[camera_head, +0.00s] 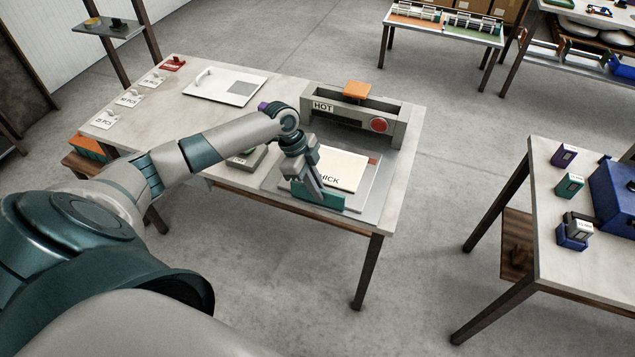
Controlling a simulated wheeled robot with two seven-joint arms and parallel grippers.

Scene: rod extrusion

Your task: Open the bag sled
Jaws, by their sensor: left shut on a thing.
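The bag sled (368,202) is a flat grey tray at the right front of the near table, in front of the heat sealer. A white bag or card (345,168) lies on it, its lettering partly covered and ending in "HICK". A teal bar (330,200) runs along the sled's front edge. My left gripper (310,191) reaches down over the sled's front left part and is shut on the teal bar. The gripper and wrist hide the sled's left part. My right gripper is not in view.
The sealer marked "HOT" (345,122) has an orange top and red button and stands behind the sled. A small grey-green device (247,157) sits left of it. A white board (224,86) and several cards lie farther left. Another table (590,262) stands right, across open floor.

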